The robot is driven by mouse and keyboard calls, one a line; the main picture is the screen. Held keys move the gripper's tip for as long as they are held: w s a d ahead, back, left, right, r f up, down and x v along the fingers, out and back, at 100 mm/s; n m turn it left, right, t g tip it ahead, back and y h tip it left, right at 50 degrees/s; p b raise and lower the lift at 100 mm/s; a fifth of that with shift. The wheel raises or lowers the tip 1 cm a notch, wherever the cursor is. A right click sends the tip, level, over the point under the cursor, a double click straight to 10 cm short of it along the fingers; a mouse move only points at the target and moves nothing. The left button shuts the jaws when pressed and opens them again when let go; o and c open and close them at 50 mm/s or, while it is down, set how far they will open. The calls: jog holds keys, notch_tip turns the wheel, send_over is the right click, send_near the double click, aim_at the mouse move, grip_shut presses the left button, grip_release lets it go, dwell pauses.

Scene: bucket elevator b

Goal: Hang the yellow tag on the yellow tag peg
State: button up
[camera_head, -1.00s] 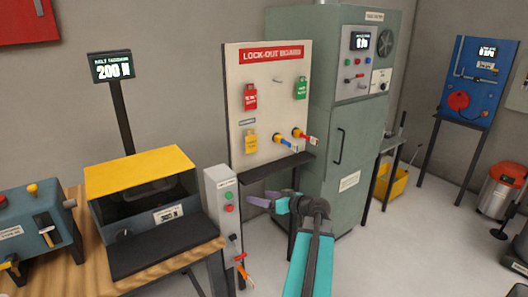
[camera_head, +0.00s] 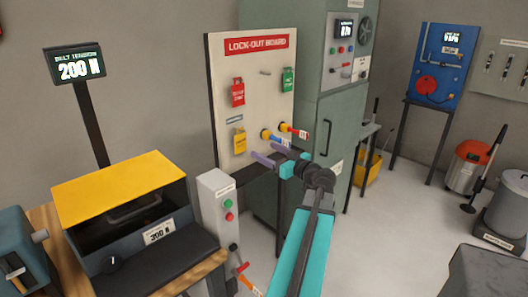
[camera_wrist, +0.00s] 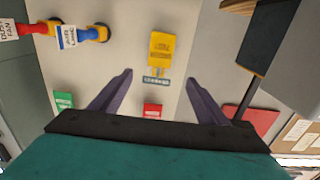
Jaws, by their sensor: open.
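The yellow tag (camera_head: 239,141) hangs low on the cream lock-out board (camera_head: 222,70), just below a small label (camera_head: 234,119). It also shows in the wrist view (camera_wrist: 163,47), where the board appears upside down. A small grey bar, perhaps a peg (camera_head: 265,72), sticks out high on the board with no tag on it; I cannot tell whether it is the yellow tag peg. My gripper (camera_head: 262,149) is open and empty, in front of the board, to the right of the yellow tag. In the wrist view my gripper (camera_wrist: 157,88) points at the board, the tag beyond and between its fingers.
A red tag (camera_head: 238,92) and a green tag (camera_head: 288,80) hang higher on the board. Blue and red handled switches (camera_head: 290,131) stick out right of the yellow tag. A grey button box (camera_head: 222,200) stands below left. The green cabinet (camera_head: 338,120) is close on the right.

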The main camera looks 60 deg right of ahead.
aim_at(241, 136)
jog(key=shift+w, duration=0.2)
jog(key=shift+p+x, duration=2.25)
jog(key=shift+x, duration=4.45)
jog(key=shift+d, duration=0.1)
jog(key=c, duration=1.1)
jog(key=shift+r+b, duration=0.45)
jog(key=shift+b, duration=0.2)
jog(key=shift+b+v, duration=2.65)
jog(key=shift+v, duration=0.9)
jog(key=shift+s, duration=0.1)
